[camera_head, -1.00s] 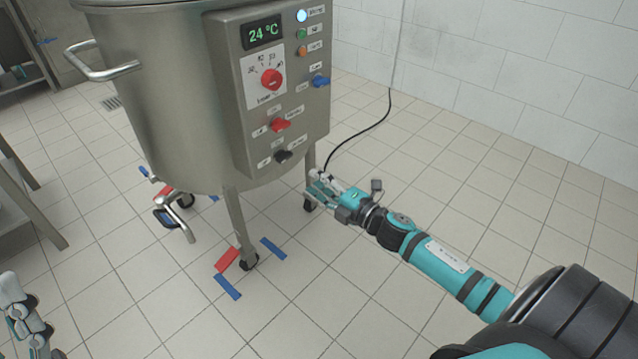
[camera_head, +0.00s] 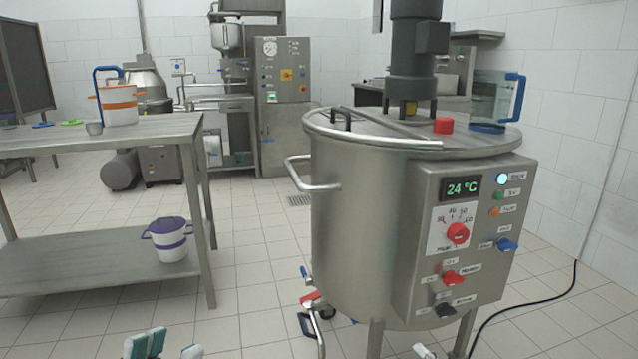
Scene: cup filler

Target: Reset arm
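My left gripper (camera_head: 168,345) is at the bottom edge, left of centre, with only its teal and white fingertips in view. A gap shows between the fingertips, with nothing seen between them, so it looks open. A small pale tip (camera_head: 424,351) at the bottom edge, below the kettle's control box, looks like part of my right gripper. The rest of the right gripper and arm is out of view, so its state cannot be told. Both are low in front of the steel kettle (camera_head: 365,215), which reads 24 °C on its control panel (camera_head: 478,240).
A clear jug with a blue handle (camera_head: 496,100) and a red knob (camera_head: 444,126) are on the kettle lid. A steel table (camera_head: 120,135) at left holds an orange-banded bucket (camera_head: 119,104); a purple-banded one (camera_head: 168,240) sits on its shelf. Floor (camera_head: 255,262) between table and kettle is clear.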

